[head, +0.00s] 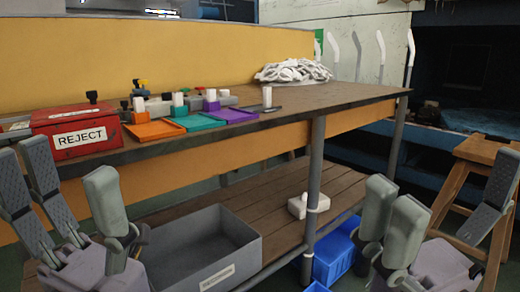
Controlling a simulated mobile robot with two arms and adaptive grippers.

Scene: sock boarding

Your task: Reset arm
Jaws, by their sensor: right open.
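My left gripper (72,190) is at the lower left, in front of the table. Its fingers are spread, with an empty gap between them. My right gripper (442,200) is at the lower right, its fingers apart and nothing between them. Both grippers point upward and look clear of the table. The wooden worktable (340,93) carries a red box marked REJECT (75,128), orange (155,130), teal (194,122) and purple (230,115) trays, and a pile of pale socks (292,71) at the back.
A grey bin (205,250) and a white object (308,206) are on the lower shelf (270,190). Blue crates (333,258) are under the table by its leg. A wooden stool (480,150) stands at the right. Several pale foot-shaped boards (380,48) stand behind the table.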

